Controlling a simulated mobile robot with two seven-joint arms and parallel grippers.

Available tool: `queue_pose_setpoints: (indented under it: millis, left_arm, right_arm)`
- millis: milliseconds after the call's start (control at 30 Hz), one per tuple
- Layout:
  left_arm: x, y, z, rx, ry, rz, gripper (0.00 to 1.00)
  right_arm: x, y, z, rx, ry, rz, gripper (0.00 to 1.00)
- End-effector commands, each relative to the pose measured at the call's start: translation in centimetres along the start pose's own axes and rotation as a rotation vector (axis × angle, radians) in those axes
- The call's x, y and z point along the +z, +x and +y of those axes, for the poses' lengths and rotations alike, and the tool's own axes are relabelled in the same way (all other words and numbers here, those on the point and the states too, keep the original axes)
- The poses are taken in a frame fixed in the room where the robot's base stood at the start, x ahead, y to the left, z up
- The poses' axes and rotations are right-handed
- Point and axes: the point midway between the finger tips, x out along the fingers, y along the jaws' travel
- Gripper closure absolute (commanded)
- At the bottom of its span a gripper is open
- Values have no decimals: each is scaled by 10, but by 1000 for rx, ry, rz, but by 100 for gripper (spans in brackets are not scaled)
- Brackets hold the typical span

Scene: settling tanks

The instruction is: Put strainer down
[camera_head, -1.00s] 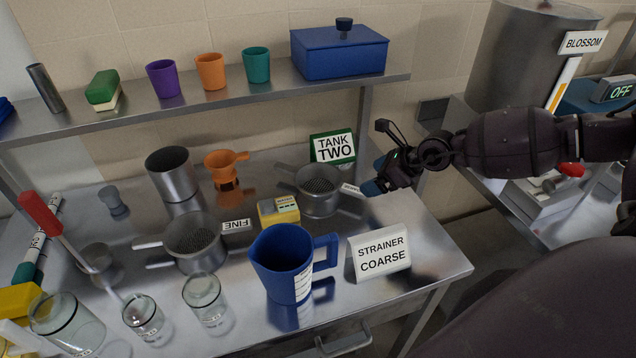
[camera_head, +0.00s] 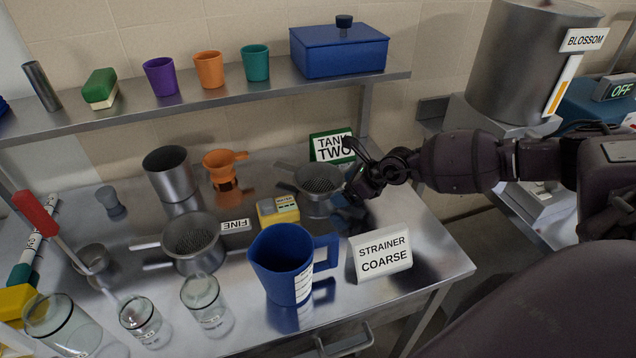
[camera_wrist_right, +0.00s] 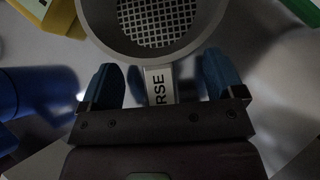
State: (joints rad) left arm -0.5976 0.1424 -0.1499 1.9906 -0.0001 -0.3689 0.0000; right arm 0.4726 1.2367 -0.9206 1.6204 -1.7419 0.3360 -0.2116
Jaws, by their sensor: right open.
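The coarse strainer (camera_head: 318,188), a grey round bowl with a mesh bottom, sits on the steel table near the TANK TWO sign. My right gripper (camera_head: 347,192) is at its right side, over the handle. In the right wrist view the strainer's mesh (camera_wrist_right: 156,18) is ahead. Its handle (camera_wrist_right: 161,84), with a label ending in "RSE", lies between the two blue fingers of my right gripper (camera_wrist_right: 160,76). The fingers are open, with gaps on both sides of the handle. The handle's far end is hidden by the gripper. My left gripper is not in view.
A yellow box (camera_head: 278,211) stands just left of the strainer. A blue jug (camera_head: 280,265) and a STRAINER COARSE sign (camera_head: 380,256) stand in front. The TANK TWO sign (camera_head: 331,147) is behind. A second strainer (camera_head: 192,240) lies farther left. A shelf (camera_head: 220,98) spans the back.

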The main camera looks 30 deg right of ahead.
Motion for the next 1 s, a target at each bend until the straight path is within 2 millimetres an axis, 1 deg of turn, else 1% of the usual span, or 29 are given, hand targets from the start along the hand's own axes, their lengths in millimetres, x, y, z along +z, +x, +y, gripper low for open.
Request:
queue_pose_setpoints:
  millis: [167, 200, 733, 800, 1000]
  left_arm:
    - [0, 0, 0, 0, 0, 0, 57]
    - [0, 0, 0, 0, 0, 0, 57]
    - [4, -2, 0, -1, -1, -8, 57]
    - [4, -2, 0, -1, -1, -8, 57]
    - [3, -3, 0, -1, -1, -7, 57]
  right_arm:
    - [0, 0, 0, -1, -1, 0, 12]
    - [0, 0, 0, -1, -1, 0, 14]
    - [0, 0, 0, -1, -1, 0, 95]
    - [0, 0, 0, -1, -1, -1, 100]
    - [2, -1, -1, -1, -1, -1, 100]
